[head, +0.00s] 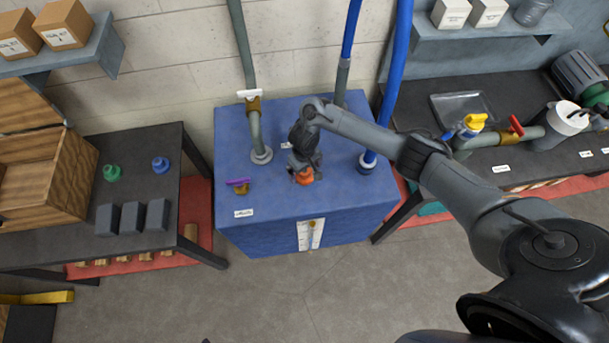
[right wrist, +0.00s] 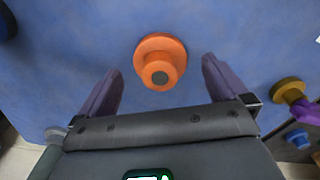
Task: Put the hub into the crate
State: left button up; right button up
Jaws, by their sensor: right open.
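The orange hub (head: 304,176) stands on top of the blue cabinet (head: 230,150), below my right gripper (head: 305,163). In the right wrist view the orange hub (right wrist: 160,62) is a flanged round piece with a dark centre. It lies between and slightly beyond the fingertips of my right gripper (right wrist: 160,66), which is open. Clear gaps show on both sides, and the fingers do not touch it. The wooden crate (head: 70,172) stands on the dark table at the far left, its lid raised. My left gripper is not in view.
Near the crate, the dark table (head: 150,245) holds a green hub (head: 112,173), a blue hub (head: 160,164) and grey blocks (head: 132,217). On the cabinet, a purple-handled valve (head: 238,186) is left of the gripper; pipes (head: 257,135) rise behind.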

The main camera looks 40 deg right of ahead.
jog(key=shift+f, duration=1.15)
jog(key=shift+c, duration=0.3)
jog(key=c, duration=1.4)
